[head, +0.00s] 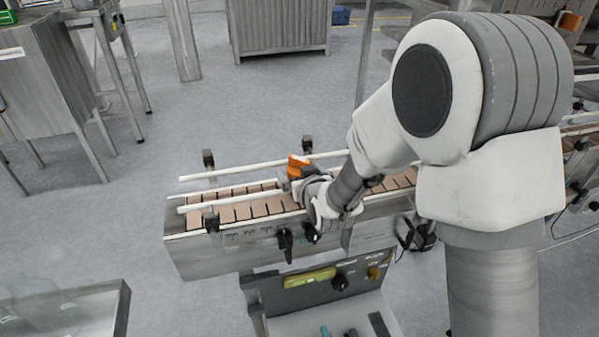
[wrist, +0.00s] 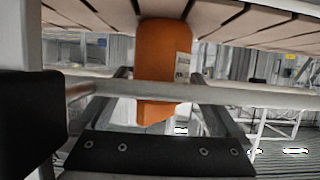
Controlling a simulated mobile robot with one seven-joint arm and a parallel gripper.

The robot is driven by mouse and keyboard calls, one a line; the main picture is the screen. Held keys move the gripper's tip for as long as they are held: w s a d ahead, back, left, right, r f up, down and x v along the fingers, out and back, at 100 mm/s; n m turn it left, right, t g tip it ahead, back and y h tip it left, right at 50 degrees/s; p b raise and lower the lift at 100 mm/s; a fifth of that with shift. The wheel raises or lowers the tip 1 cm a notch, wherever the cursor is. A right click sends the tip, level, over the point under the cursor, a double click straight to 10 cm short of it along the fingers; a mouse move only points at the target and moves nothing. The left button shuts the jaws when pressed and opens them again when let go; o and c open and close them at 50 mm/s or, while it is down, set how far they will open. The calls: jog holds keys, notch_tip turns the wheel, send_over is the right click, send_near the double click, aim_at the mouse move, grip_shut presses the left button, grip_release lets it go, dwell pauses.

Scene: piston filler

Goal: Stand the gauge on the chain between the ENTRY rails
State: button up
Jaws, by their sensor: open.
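The orange gauge (head: 299,166) stands on the brown slatted chain (head: 232,212) of the conveyor in the head view, between the near and far white rails. My gripper (head: 293,182) is beside it and hides its lower part. In the wrist view, which appears upside down, the orange gauge (wrist: 163,55) meets the chain (wrist: 255,22) at the top and bears a pale label. My open gripper (wrist: 164,76) has a finger on each side of the gauge, with gaps visible. A rail (wrist: 215,94) crosses in front of the gauge.
The far rail (head: 230,172) and near rail (head: 225,203) run along the chain, with black clamps (head: 208,158) on posts. A control panel (head: 315,285) with knobs sits below the conveyor front. A clear-sided bin (head: 70,312) stands at lower left. The chain's left end is clear.

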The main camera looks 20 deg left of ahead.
jog(key=shift+r, duration=0.25)
jog(key=p+v, duration=0.1)
jog(key=v, duration=1.1)
jog(key=s+d+r+m+g+h, duration=0.1)
jog(key=d+r+m+h, duration=0.15)
jog(key=d, duration=0.55)
jog(key=s+d+r+m+g+h, duration=0.1)
jog(key=s+d+r+h, duration=0.1)
jog(key=d+r, duration=0.35)
jog(key=s+d+r+m+g+h, duration=0.2)
jog(key=s+d+r+g, duration=0.1)
jog(key=s+d, duration=0.9)
jog(key=shift+s+m+g, duration=0.35)
jog(key=shift+s+g, duration=0.05)
jog(key=shift+s, duration=0.8)
jog(key=shift+d+h, duration=0.1)
jog(key=shift+h, duration=0.15)
